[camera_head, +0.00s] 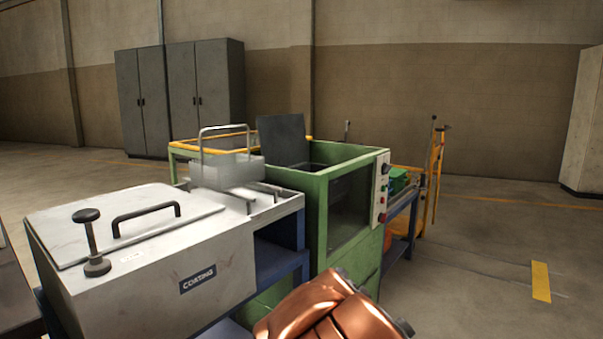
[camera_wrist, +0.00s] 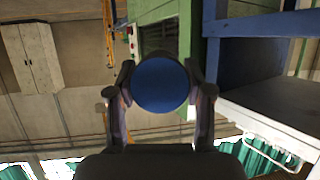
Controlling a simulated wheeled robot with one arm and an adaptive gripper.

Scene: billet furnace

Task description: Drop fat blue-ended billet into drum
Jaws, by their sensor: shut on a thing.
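The fat billet shows in the wrist view as a round blue end face (camera_wrist: 160,84); its body behind that end is hidden. My gripper (camera_wrist: 160,92) is shut on it, one finger on each side. In the head view neither the billet nor my fingers can be seen; only a copper-coloured part of my arm shows at the bottom, in front of the green machine. I cannot make out a drum for certain. The green machine (camera_head: 315,217) has an open top, a dark raised lid (camera_head: 282,138) and a dark side window. Its inside is mostly hidden.
A white box labelled COATING (camera_head: 165,285), with a closed handled lid, stands at the left. A wire-handled basket (camera_head: 226,170) sits behind it on a blue-framed stand. An orange trolley (camera_head: 436,175) is beyond the machine. Grey cabinets (camera_head: 180,95) line the wall. Floor at right is clear.

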